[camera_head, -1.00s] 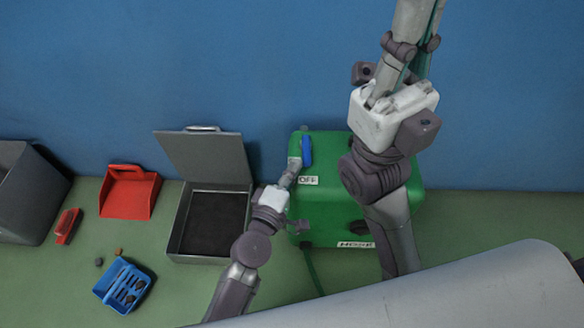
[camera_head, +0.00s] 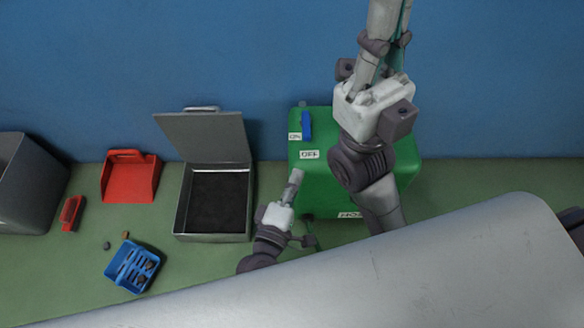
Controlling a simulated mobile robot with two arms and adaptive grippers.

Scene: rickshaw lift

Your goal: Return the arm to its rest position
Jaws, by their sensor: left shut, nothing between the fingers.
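My left gripper (camera_head: 295,178) shows low in the middle of the head view, in front of the green box. It is shut and empty, apart from the blue lever. The green box (camera_head: 330,180) stands against the blue wall. It bears ON and OFF labels and a blue lever (camera_head: 306,125) near its upper left edge, by the ON label (camera_head: 295,136). My other arm rises across the box's right side to the top of the picture; its gripper is out of view.
An open grey metal box (camera_head: 213,238) with dark contents stands left of the green box. Further left are a red dustpan (camera_head: 130,178), a red brush (camera_head: 71,211), a blue caddy (camera_head: 132,267), small lumps and a grey bin (camera_head: 25,190). A pale surface (camera_head: 400,260) covers the lower right.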

